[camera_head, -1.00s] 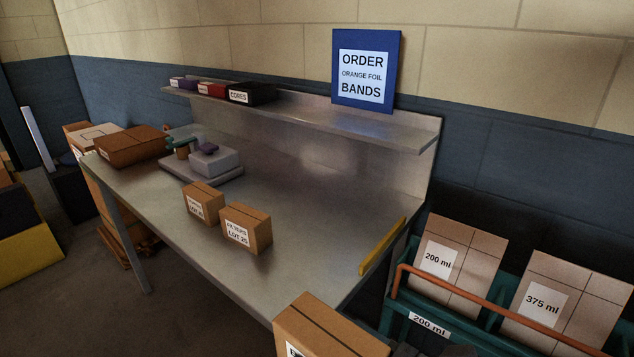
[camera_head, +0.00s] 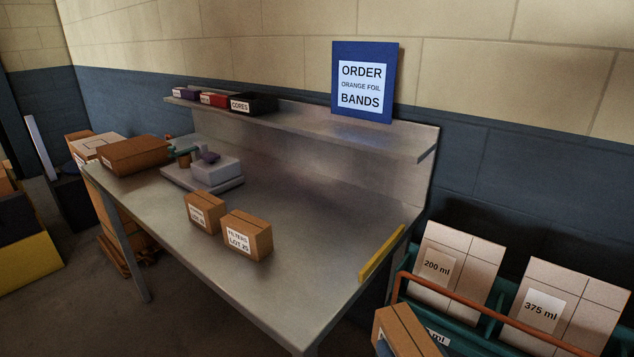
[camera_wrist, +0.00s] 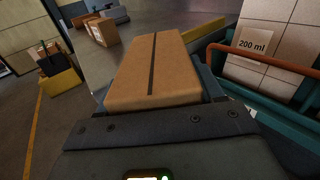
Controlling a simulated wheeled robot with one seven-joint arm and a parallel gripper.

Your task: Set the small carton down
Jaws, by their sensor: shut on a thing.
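The small carton (camera_wrist: 153,68) is brown with a dark tape line along its top. My gripper (camera_wrist: 155,100) is shut on it, and the carton fills the middle of the wrist view. In the head view the carton (camera_head: 404,332) shows at the bottom edge, right of the metal bench (camera_head: 300,215) and in front of the teal crate. The gripper is mostly out of the head view. The carton is held up in the air, apart from the bench top.
Two small cartons, one labelled FILTERS (camera_head: 247,235), stand on the bench. A yellow bar (camera_head: 382,252) lies along its right edge. A teal crate (camera_head: 480,318) with an orange rail holds boxes labelled 200 ml and 375 ml. The bench's front right area is bare.

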